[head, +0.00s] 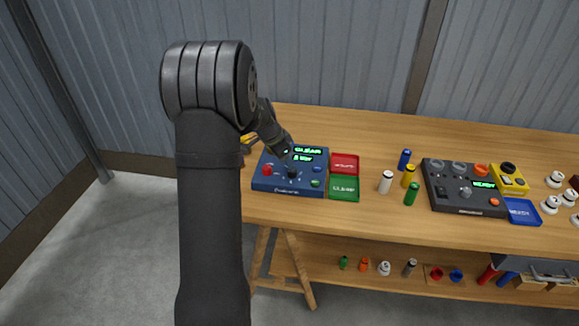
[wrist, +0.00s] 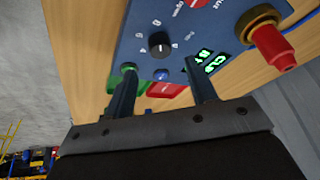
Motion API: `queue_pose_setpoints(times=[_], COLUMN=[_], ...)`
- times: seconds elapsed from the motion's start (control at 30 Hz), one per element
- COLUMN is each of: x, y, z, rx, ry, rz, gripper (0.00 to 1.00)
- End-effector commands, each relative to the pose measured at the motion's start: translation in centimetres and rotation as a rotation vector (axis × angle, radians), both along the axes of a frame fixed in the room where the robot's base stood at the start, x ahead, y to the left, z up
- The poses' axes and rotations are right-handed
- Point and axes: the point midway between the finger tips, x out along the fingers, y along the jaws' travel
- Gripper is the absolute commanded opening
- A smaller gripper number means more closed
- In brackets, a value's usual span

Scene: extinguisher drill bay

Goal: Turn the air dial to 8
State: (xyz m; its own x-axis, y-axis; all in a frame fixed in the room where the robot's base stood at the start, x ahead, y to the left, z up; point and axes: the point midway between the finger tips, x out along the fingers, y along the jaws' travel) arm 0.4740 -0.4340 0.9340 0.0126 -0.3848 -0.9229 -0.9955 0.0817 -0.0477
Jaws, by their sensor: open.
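The blue control box (head: 262,184) stands on the bench and carries a black dial (head: 292,174) with small white marks around it. In the wrist view the dial (wrist: 160,45) has a pale pointer line on its top. My gripper (head: 287,155) is over the box, close to the dial in the head view. In the wrist view my gripper (wrist: 162,72) is open, its two fingers apart with nothing between them, and the dial appears beyond the fingertips.
The box also has a red button (head: 267,170), lit green displays (head: 308,151) and a red knob on a brass collar (wrist: 272,42). Red (head: 345,163) and green (head: 344,187) trays adjoin it. Several small cylinders and a dark control box (head: 450,205) stand to the right.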

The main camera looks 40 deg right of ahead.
Motion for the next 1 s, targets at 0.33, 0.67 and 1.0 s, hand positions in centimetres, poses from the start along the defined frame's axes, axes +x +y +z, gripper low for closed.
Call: queue_pose_setpoints(times=[0.33,0.67,1.0], x=[0.0,-0.1,-0.1], y=[3.1,4.3,4.3], z=[7.6,10.3,10.2], rx=[-0.001,0.000,0.000], ry=[-0.003,0.000,0.001], rz=[0.001,0.001,0.001], gripper=[0.52,0.52,0.52])
